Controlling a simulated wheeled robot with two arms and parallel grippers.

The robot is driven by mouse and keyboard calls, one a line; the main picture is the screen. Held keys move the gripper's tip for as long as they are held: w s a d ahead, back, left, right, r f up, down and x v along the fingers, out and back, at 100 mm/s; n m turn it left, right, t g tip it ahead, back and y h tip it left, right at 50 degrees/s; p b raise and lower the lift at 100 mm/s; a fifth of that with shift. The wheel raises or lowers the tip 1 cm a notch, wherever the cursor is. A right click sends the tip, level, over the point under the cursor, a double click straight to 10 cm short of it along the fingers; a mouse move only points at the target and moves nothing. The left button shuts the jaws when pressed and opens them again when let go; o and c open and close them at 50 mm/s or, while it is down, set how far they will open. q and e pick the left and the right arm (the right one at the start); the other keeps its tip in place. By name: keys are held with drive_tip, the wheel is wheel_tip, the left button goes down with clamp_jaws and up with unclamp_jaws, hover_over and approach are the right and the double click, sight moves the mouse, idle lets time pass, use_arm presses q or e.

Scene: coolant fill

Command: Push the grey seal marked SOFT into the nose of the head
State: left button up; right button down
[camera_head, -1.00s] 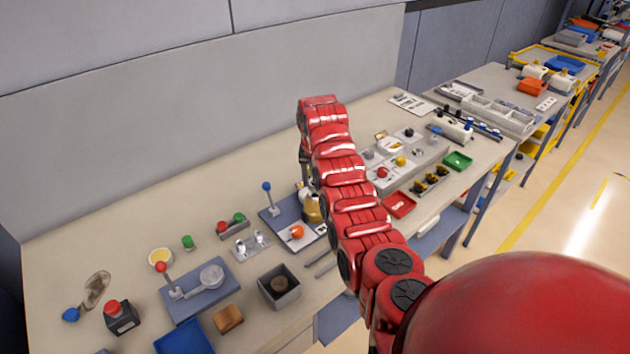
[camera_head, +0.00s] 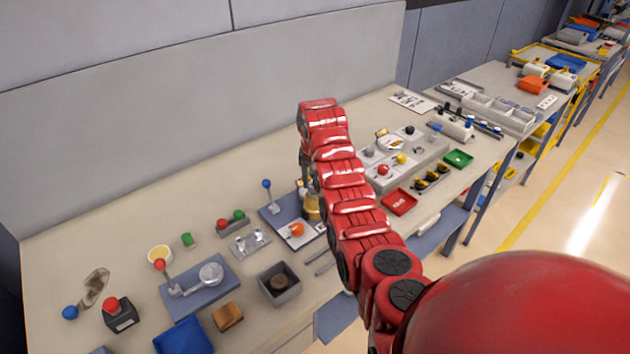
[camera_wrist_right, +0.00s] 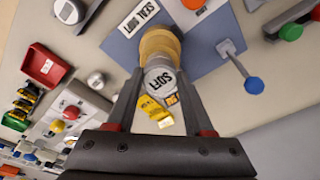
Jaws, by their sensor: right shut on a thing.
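My right gripper (camera_wrist_right: 160,85) comes up from the bottom of the right wrist view. Its two fingers are shut on the grey seal marked SOFT (camera_wrist_right: 160,80). The seal's round face is turned to the camera. Directly behind it is the brass-coloured head (camera_wrist_right: 160,44), on a blue plate. The seal overlaps the head's end; I cannot tell how deep it sits. In the head view the brass head (camera_head: 312,208) shows beside my red right arm, which hides the gripper and seal. My left gripper is in neither view.
A blue-knobbed lever (camera_wrist_right: 254,84) stands beside the head on the blue plate (camera_wrist_right: 120,48). Yellow labelled pieces (camera_wrist_right: 151,108) show between my fingers. A red tray (camera_wrist_right: 45,66) and a grey block with coloured knobs lie at left. A grey bin (camera_head: 279,287) stands nearer in the head view.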

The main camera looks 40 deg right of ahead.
drive_tip(key=shift+f, duration=0.3)
drive_tip(key=shift+c, duration=1)
unclamp_jaws()
drive_tip(key=shift+r, duration=0.15)
drive_tip(key=shift+r+b, duration=0.3)
drive_tip(key=shift+b, duration=0.1)
drive_tip(key=shift+r+b, duration=0.4)
drive_tip(key=shift+r, duration=0.35)
drive_tip(key=r+p, duration=0.1)
drive_tip(key=r, duration=0.1)
drive_tip(key=r+p, duration=0.1)
drive_tip(key=r, duration=0.1)
drive_tip(key=s+r+p, duration=0.1)
drive_tip(key=r, duration=0.1)
drive_tip(key=shift+a, duration=0.2)
wheel_tip(320, 180, up, 9)
drive_tip(key=b, duration=0.1)
hover_over(315, 202)
drive_tip(key=shift+f, duration=0.1)
